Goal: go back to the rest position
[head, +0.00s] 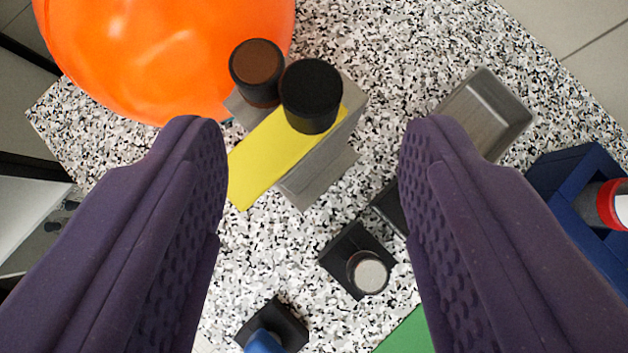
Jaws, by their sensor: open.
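My gripper (314,165) is open, with its two purple padded fingers wide apart and nothing between them. It is above a speckled black-and-white worktop (390,50). Beyond the fingertips, near the middle, is a grey block with a yellow top (262,158). A black round knob or cap (311,95) stands on its yellow top, and a dark cylinder with a brown top (257,70) stands beside it. The left finger hides a little of the yellow block's near end.
A large orange ball (165,50) is at the upper left. A grey metal tray (513,112) lies at the right, near a navy holder (575,170) with a red-and-white item (610,203). Below are a black base with a grey knob (368,273), a blue-topped piece (265,341) and a green patch (408,335).

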